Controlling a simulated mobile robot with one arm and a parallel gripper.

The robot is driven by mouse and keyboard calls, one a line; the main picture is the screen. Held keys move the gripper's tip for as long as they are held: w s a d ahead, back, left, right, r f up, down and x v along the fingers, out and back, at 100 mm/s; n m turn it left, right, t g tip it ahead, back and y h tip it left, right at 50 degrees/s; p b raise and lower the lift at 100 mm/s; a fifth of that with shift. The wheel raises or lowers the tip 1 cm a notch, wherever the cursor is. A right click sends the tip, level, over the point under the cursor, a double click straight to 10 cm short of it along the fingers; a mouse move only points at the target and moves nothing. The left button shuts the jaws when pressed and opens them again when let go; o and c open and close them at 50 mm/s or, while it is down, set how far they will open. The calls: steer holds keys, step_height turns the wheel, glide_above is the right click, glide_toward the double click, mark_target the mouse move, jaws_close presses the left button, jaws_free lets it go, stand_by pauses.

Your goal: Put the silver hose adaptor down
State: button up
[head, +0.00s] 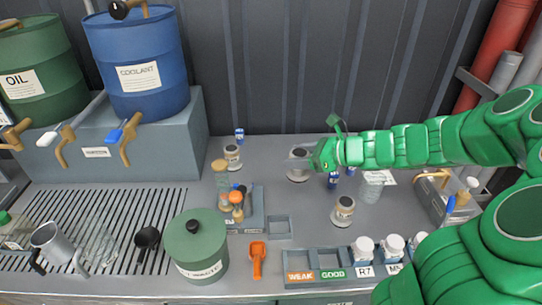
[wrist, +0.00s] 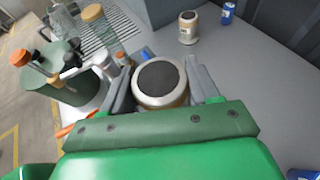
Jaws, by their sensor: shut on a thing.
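The silver hose adaptor (head: 297,175), a short round piece with a dark top, is at the middle of the bench in the head view. It also shows in the wrist view (wrist: 160,82), between the two grey fingers. My gripper (head: 302,160) is shut on it, coming from the right. The adaptor looks roughly upright. Its base is at or close to the bench top; I cannot tell whether it touches. The fingers hide part of its side.
Similar round pieces stand at the back left (head: 232,157) and front right (head: 343,210). A small blue can (head: 333,180) is close right of my gripper. A bottle rack (head: 257,222), green lidded pot (head: 196,248) and labelled tray (head: 330,275) stand nearer. Bare bench lies around the adaptor.

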steer(key=w+a, duration=0.5)
steer(key=w, duration=0.7)
steer(key=shift+w+a+f, duration=0.3)
steer(key=shift+w+f, duration=1.8)
steer(key=shift+w, duration=0.1)
steer(key=shift+w+a+f, duration=0.25)
steer(key=shift+w+f, duration=1.8)
steer(key=shift+w, duration=0.15)
steer(key=shift+w+a+f, duration=0.3)
steer(key=shift+w+f, duration=1.8)
steer(key=shift+w, duration=0.1)
steer(key=o, duration=1.3)
steer(key=shift+f, duration=0.1)
